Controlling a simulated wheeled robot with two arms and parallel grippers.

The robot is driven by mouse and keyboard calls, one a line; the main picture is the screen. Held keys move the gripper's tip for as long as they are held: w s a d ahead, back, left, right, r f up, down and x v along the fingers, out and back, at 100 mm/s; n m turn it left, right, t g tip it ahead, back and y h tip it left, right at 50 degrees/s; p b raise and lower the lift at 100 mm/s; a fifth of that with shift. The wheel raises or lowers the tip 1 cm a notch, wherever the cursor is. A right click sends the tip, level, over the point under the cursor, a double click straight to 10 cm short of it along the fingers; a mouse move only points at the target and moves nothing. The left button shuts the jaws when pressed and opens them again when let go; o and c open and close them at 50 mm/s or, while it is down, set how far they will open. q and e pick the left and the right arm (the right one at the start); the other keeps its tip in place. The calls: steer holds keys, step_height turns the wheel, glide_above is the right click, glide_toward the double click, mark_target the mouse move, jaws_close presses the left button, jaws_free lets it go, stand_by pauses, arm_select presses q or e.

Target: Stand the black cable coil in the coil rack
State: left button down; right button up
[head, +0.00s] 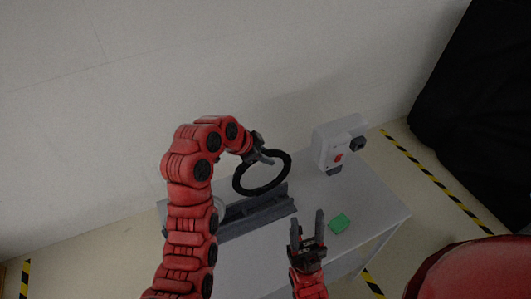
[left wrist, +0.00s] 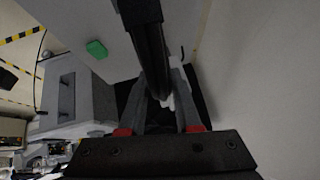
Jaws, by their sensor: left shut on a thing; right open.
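The black cable coil (head: 264,190) is a dark ring in the head view. My left gripper (head: 264,155) is shut on its upper edge and holds it tilted. In the left wrist view the coil (left wrist: 148,45) shows nearly edge-on, running between the fingers (left wrist: 158,105). The dark grey coil rack (head: 258,211) lies on the table just below the coil in the picture; I cannot tell whether they touch. My left arm hides part of the rack's left end. My right gripper (head: 306,228) is open and empty, right of the rack.
A green block (head: 339,223) lies on the light table (head: 375,205) right of my right gripper; it also shows in the left wrist view (left wrist: 96,49). A white device (head: 332,148) stands at the back right. A wall rises behind the table. The table's right side is mostly clear.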

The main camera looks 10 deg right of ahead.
arm_select(q)
steer(key=shift+f+p, duration=0.3)
steer(key=shift+f, duration=2.75)
steer(key=shift+f+b, duration=1.65)
steer(key=shift+b, duration=0.25)
steer(key=c, duration=0.5)
jaws_free()
steer(key=shift+a, duration=0.15)
